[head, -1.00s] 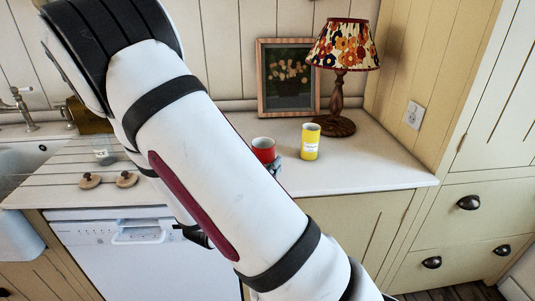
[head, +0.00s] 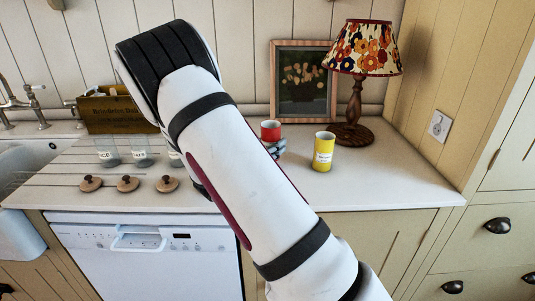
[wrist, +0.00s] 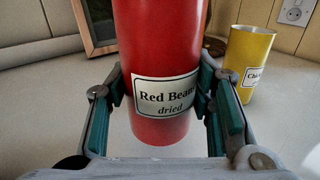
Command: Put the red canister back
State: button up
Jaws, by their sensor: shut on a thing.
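The red canister (wrist: 158,55), with a white label reading "Red Beans dried", stands upright between the fingers of my gripper (wrist: 160,115) in the wrist view. The teal finger pads press on both its sides. In the head view the red canister (head: 271,130) shows above my arm, left of the yellow canister, and its lower part is hidden. My gripper is mostly hidden behind my arm there. Whether the canister's base touches the worktop I cannot tell.
A yellow canister (head: 324,152) stands on the worktop (head: 375,180), close to the right of the red one. Behind are a lamp (head: 355,95) and a framed picture (head: 301,85). At left are glass jars (head: 108,152), round wooden lids (head: 128,184) and a wooden box (head: 112,112).

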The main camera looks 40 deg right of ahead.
jog(key=shift+w+d+f, duration=0.1)
jog(key=shift+w+d, duration=0.05)
jog(key=shift+w, duration=0.7)
jog(key=shift+f, duration=1.7)
jog(key=shift+f, duration=0.1)
jog(key=o, duration=1.3)
jog(key=shift+f, duration=0.1)
